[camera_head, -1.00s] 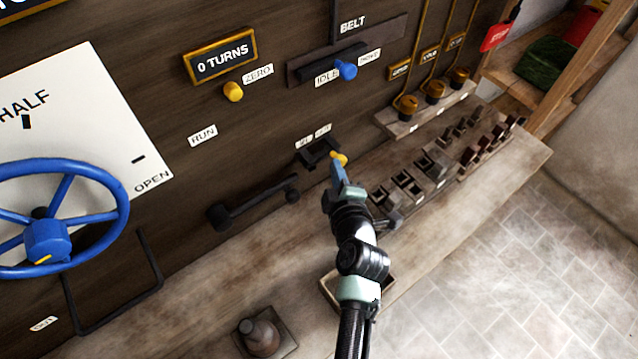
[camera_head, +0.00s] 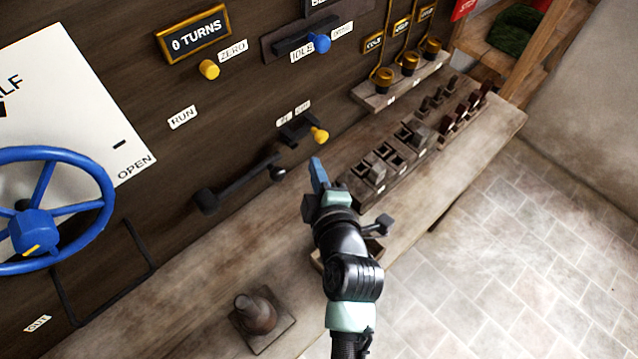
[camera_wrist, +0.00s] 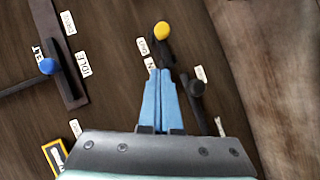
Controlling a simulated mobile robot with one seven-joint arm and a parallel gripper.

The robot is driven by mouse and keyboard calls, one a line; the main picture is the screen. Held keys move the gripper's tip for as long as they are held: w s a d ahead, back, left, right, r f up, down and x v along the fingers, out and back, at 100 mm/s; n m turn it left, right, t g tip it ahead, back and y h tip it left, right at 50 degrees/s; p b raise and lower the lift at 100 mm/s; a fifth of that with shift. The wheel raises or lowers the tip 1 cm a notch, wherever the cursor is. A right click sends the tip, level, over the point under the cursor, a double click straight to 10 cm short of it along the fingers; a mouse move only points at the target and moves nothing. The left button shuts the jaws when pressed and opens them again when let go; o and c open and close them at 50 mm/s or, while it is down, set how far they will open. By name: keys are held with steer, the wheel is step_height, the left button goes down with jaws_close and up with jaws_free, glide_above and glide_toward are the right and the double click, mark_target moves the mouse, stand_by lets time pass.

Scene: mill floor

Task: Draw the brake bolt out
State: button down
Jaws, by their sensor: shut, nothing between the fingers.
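The brake bolt shows as a round yellow knob (camera_head: 320,136) on a black bracket (camera_head: 298,130) low on the dark wooden panel, under two small labels. The wrist view shows the knob (camera_wrist: 162,30) just beyond my fingertips. My gripper (camera_head: 316,162) has blue fingers pressed together with nothing between them; it shows in the wrist view too (camera_wrist: 160,72). The tips stand short of the knob, apart from it in the head view. The bolt's shank is mostly hidden by the bracket. A black lever (camera_head: 240,184) lies to the lower left of the bracket.
A blue handwheel (camera_head: 95,172) is at the left. A blue belt knob (camera_head: 319,43) and a yellow zero knob (camera_head: 209,69) sit above. Switch blocks (camera_head: 375,168) and a brown cone-shaped object (camera_head: 256,314) stand on the bench. Clear floor lies at the right.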

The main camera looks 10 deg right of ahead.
steer(key=shift+b+v, duration=0.3)
steer(key=shift+v, duration=1.55)
steer(key=shift+s+a+r, duration=0.1)
steer(key=shift+a, duration=0.05)
